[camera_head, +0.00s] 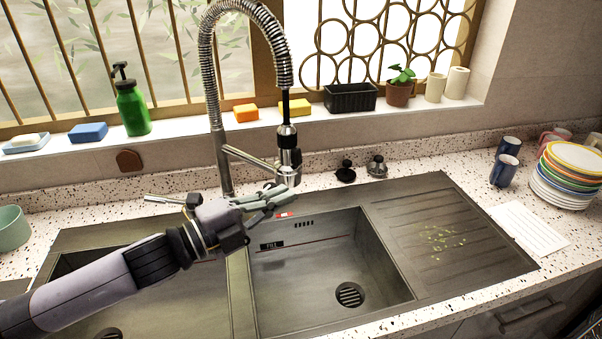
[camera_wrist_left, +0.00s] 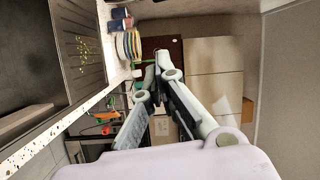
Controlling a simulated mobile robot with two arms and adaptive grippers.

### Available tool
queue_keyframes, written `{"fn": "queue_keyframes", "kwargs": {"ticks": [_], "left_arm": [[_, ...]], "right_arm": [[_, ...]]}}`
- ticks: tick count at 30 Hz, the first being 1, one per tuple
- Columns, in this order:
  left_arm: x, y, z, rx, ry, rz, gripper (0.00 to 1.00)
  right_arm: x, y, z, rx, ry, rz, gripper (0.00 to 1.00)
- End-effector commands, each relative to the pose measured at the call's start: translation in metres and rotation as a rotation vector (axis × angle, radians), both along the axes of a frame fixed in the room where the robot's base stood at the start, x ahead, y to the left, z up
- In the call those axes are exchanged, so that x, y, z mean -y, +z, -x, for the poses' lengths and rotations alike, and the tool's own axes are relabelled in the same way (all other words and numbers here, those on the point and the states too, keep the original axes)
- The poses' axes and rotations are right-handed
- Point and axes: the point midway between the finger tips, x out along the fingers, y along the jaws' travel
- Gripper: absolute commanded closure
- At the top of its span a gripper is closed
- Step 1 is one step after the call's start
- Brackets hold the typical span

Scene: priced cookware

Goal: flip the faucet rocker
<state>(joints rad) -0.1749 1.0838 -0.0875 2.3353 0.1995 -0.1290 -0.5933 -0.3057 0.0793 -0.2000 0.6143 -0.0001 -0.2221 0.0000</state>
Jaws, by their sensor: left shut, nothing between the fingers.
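The tall spring-neck faucet (camera_head: 217,110) stands behind the sink, and its dark spray head (camera_head: 288,138) hangs down over the back rim. A small red and white piece (camera_head: 285,214) sits just below my left gripper; I cannot tell whether it is the rocker. My left gripper (camera_head: 281,193) is shut and empty, with its fingertips close under the spray head. I cannot tell whether they touch it. In the left wrist view its fingers (camera_wrist_left: 157,73) converge with nothing between them, and the faucet does not show there. My right gripper is out of view.
The right basin (camera_head: 382,250) is empty, with crumbs on the drainboard (camera_head: 470,262) beside it. Stacked plates (camera_head: 563,190) and mugs (camera_head: 503,171) stand at the right. A green soap bottle (camera_head: 132,106), sponges and a plant (camera_head: 398,92) line the sill.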

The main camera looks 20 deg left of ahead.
Motion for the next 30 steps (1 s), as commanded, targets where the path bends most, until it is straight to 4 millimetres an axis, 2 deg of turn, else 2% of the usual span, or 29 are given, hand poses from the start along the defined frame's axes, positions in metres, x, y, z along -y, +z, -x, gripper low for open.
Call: {"fn": "queue_keyframes", "kwargs": {"ticks": [3,6,18,21,24,30], "left_arm": [[0.008,0.005,-0.009,0.005,-0.004,-0.001,1.00],[0.014,0.006,-0.020,0.004,0.000,0.002,1.00],[0.052,0.011,-0.072,0.003,-0.003,0.000,1.00],[0.032,0.004,-0.075,-0.004,0.001,-0.007,1.00],[0.021,0.002,-0.077,-0.002,-0.002,-0.005,1.00],[0.012,-0.001,-0.080,0.000,-0.002,-0.004,1.00]], "right_arm": [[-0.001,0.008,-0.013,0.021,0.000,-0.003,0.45],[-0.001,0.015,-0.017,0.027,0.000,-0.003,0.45],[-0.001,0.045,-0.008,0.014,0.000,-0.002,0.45],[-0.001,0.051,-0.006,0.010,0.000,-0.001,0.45],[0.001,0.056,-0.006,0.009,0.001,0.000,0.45],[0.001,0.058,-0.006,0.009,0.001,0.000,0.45]]}}
